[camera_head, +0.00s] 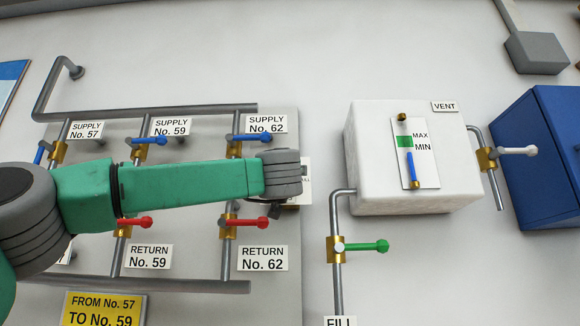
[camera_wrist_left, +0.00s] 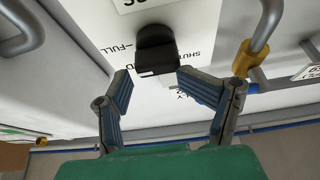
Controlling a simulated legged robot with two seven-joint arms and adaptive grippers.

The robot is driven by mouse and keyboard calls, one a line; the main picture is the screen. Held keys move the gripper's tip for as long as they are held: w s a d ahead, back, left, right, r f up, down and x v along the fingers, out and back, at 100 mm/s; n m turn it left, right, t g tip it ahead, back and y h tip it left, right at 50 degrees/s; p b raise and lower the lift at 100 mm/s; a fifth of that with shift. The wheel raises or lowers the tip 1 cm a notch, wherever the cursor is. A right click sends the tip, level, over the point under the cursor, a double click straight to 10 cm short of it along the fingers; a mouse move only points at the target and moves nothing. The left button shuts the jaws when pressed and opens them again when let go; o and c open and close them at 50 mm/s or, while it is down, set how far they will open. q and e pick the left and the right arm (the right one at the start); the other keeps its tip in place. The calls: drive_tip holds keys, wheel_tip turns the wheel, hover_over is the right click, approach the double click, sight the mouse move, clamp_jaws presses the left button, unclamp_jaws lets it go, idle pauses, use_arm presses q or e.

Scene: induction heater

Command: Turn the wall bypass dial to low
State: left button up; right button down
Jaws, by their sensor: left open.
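The black bypass dial (camera_wrist_left: 155,45) shows in the left wrist view on a white label plate (camera_wrist_left: 190,20). The plate's lettering is upside down there and includes "FULL" and "SHUT". Which mark the dial points at cannot be told. My left gripper (camera_wrist_left: 153,80) is open, its blue-padded fingers spread just below the dial in that view, with nothing between the tips. Whether a finger touches the dial is unclear. In the head view my left arm's wrist covers the dial, and only an edge of the plate (camera_head: 306,170) shows. My right gripper is not in view.
Supply and return pipes with blue and red valve handles (camera_head: 247,222) surround my left arm. A white tank (camera_head: 370,150) with a level gauge stands to the right, with a green-handled fill valve (camera_head: 368,246) below. A blue cabinet (camera_head: 545,150) is at far right.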

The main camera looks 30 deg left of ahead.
use_arm(q)
drive_tip(key=a, duration=0.1)
drive_tip(key=w+a, duration=0.1)
drive_tip(key=a, duration=0.1)
drive_tip(key=shift+w+f, duration=0.3)
drive_tip(key=shift+f, duration=0.1)
drive_tip(key=shift+w+d, duration=0.1)
drive_tip(key=shift+d, duration=0.2)
drive_tip(key=shift+d+r, duration=0.2)
drive_tip(key=shift+d, duration=0.75)
drive_tip(key=c, duration=1.2)
drive_tip(key=shift+o, duration=0.2)
drive_tip(key=shift+a, duration=0.25)
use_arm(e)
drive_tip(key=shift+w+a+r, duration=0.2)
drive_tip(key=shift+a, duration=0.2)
use_arm(q)
drive_tip(key=shift+a, duration=0.1)
